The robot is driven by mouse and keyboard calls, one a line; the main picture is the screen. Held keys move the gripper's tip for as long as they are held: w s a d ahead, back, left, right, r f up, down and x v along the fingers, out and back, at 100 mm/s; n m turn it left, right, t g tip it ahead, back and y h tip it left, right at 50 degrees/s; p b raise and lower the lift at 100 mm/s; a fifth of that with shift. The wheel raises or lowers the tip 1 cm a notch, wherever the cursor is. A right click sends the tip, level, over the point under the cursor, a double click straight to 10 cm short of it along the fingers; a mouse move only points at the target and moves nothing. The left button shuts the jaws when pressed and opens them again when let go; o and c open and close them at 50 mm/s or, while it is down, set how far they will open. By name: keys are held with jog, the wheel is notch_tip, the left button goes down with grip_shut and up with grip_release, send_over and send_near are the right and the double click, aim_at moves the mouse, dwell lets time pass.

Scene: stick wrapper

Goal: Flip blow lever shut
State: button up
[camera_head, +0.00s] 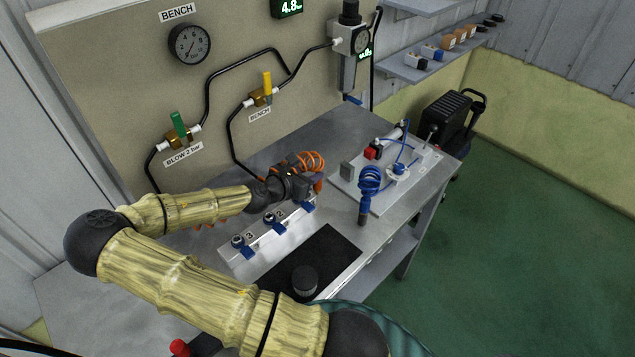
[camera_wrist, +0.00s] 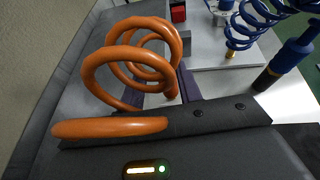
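The blow lever (camera_head: 178,122) is a green handle on a brass valve (camera_head: 181,137) on the back panel, above the "BLOW 2 bar" label (camera_head: 183,154). The lever points up, leaning slightly left, across the slanting pipe line. My gripper (camera_head: 313,184) is well to the right of it and lower, over the bench by the numbered blocks. In the wrist view my gripper's dark fingers (camera_wrist: 162,96) stand apart, with no object clearly held between them. Orange coils (camera_wrist: 140,60) partly cover them. The lever is not in the wrist view.
A yellow-handled valve (camera_head: 267,88) sits right of the green one on the panel. Black pipes and a gauge (camera_head: 190,44) are nearby. A blue coiled hose (camera_head: 369,180) and white plate (camera_head: 405,190) are right of my gripper.

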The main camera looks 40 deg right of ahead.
jog(key=shift+d, duration=0.1)
jog(key=shift+s+f+p+x, duration=0.15)
jog(key=shift+p+x, duration=0.1)
jog(key=shift+x, duration=1)
jog(key=shift+s+f+p+x, duration=0.15)
jog(key=shift+p+x, duration=0.1)
jog(key=shift+x, duration=1)
jog(key=shift+r, duration=0.1)
grip_shut()
